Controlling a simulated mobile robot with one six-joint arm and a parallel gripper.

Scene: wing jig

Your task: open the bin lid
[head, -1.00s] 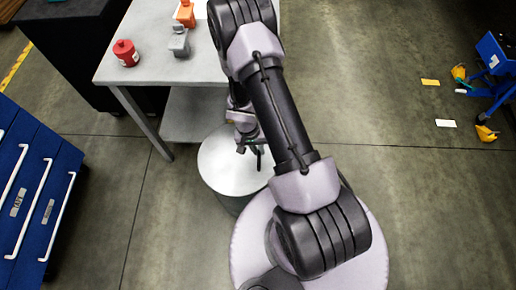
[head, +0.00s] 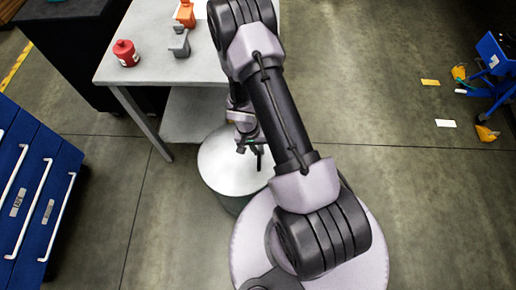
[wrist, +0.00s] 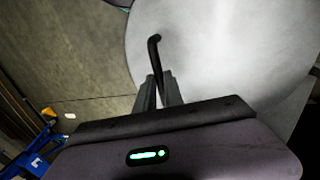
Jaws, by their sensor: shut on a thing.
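The bin (head: 232,206) is a dark grey cylinder on the floor beside the table. Its pale round lid (head: 216,168) covers the top; I cannot tell whether it is slightly raised. The lid also fills the upper right of the wrist view (wrist: 225,45). A thin black bent handle (wrist: 155,50) stands out over the lid. My gripper (wrist: 160,88) is shut on this handle, with its bent end showing beyond the fingertips. In the head view my gripper (head: 251,150) is over the lid's right part, and my arm hides some of the lid's edge.
A grey table (head: 155,60) stands behind the bin, with a red canister (head: 126,54), a grey part (head: 180,43) and an orange part (head: 186,14) on it. A blue drawer cabinet (head: 35,190) is at left. A blue cart (head: 492,75) is at right. Open floor lies between.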

